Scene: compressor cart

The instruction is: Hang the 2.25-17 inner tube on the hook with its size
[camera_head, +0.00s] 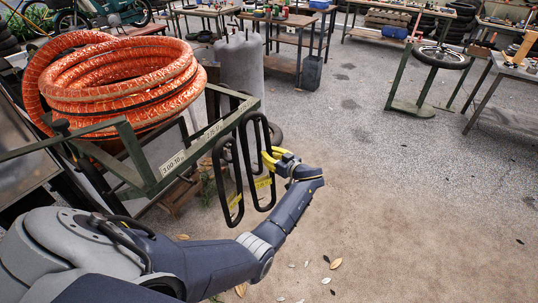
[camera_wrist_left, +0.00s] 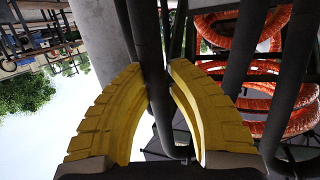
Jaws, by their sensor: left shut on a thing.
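Two long black inner tubes with yellow labels are beside the cart's green rail (camera_head: 192,150) in the head view. The left tube (camera_head: 220,178) hangs upright just in front of the rail. The right tube (camera_head: 245,150) is upright close beside it, its top near the rail's right end. My left gripper (camera_head: 266,160) has its yellow fingers shut on the right tube's side; in the wrist view the fingers (camera_wrist_left: 157,66) close around a dark tube strand (camera_wrist_left: 148,35). The rail's white labels seem to read 3.00-10 and 2.25-17. The tubes' printed sizes are unreadable, and the hooks cannot be made out. My right gripper is out of view.
A coil of orange hose (camera_head: 125,85) lies on top of the cart. A grey tank (camera_head: 241,66) stands behind the rail. A green stand with a wheel (camera_head: 441,57) is at the back right. The paved floor right of my left arm is clear.

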